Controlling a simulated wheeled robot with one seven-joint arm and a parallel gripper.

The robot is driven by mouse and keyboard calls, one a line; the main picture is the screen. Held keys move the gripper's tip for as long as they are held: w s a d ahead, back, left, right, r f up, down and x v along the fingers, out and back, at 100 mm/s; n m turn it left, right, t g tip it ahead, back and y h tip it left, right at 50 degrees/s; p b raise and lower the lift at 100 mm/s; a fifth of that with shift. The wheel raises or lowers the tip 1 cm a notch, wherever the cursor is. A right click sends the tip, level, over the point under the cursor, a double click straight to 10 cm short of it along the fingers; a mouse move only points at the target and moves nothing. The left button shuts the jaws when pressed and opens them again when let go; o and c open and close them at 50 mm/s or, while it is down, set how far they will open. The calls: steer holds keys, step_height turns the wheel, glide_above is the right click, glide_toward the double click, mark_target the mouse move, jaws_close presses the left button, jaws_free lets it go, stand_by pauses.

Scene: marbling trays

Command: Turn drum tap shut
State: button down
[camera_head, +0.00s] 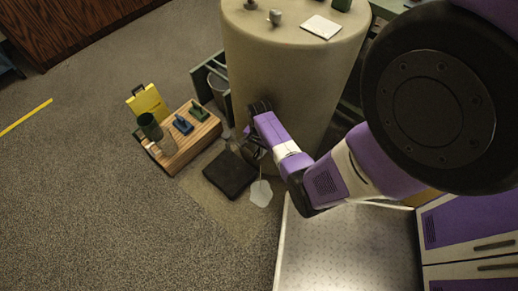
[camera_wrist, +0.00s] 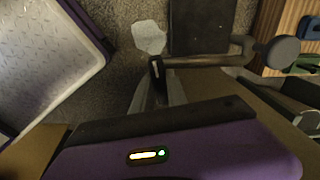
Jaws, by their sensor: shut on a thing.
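The big beige drum (camera_head: 285,75) stands at the top middle of the head view. My arm reaches to its lower front and hides most of the tap there. In the wrist view my gripper (camera_wrist: 160,88) is shut on the drum tap's handle, low against the drum. The grip itself is dark and partly hidden. A brownish metal bar of the tap (camera_wrist: 205,61) runs right from the fingers to a rounded grey end (camera_wrist: 283,51). A pale tag (camera_wrist: 149,38) shows just beyond the fingers; it also shows in the head view (camera_head: 261,193).
A black mat or tray (camera_head: 230,174) lies on the floor below the tap.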

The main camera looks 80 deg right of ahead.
steer(key=n+p, duration=0.1)
steer(key=n, duration=0.3)
steer(key=shift+r+p, duration=0.1)
steer(key=shift+p, duration=0.3)
steer(key=n+p, duration=0.1)
steer(key=n, duration=0.7)
steer(key=shift+n+p, duration=0.3)
steer(key=shift+n, duration=1.5)
steer(key=c, duration=1.3)
jaws_free()
